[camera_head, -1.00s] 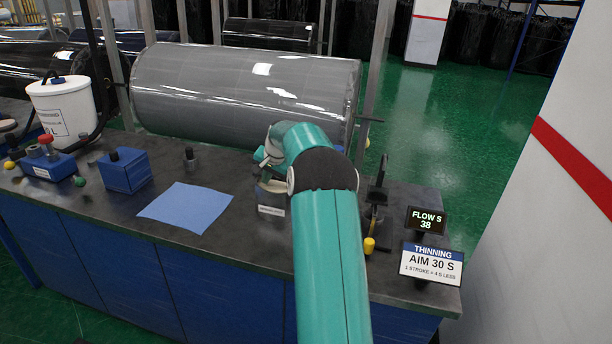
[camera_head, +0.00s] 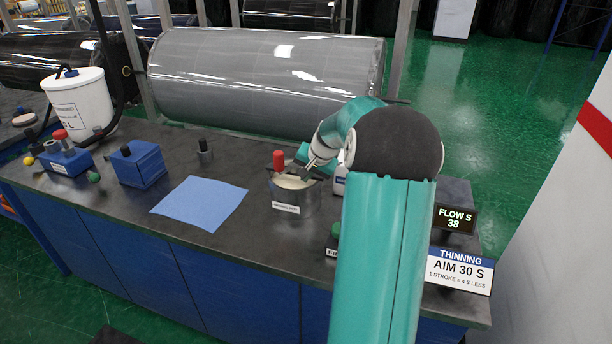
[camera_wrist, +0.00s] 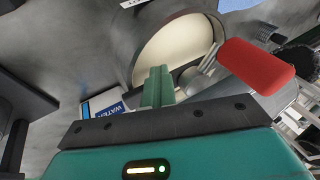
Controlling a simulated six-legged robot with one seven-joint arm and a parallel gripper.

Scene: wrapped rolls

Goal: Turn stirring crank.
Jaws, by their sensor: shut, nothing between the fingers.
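The stirring crank's red handle (camera_head: 279,160) stands upright over a round grey metal pot (camera_head: 294,208) on the bench. In the wrist view the red handle (camera_wrist: 256,67) is to the right of the shut fingers, with a grey metal part below it. The pot's rim (camera_wrist: 128,50) and cream-coloured contents (camera_wrist: 178,48) show behind them. My gripper (camera_head: 304,174) is shut and empty beside the handle, over the pot's right side. In the wrist view its green fingertips (camera_wrist: 158,76) are together near the pot's edge. Contact with the crank cannot be told.
A blue sheet (camera_head: 200,204) lies left of the pot. A white bottle (camera_head: 340,181) stands just right of it, partly behind my arm. A display (camera_head: 455,218) reads FLOW S 38; a sign (camera_head: 459,270) reads AIM 30 S. A large grey roll (camera_head: 265,90) lies behind the bench.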

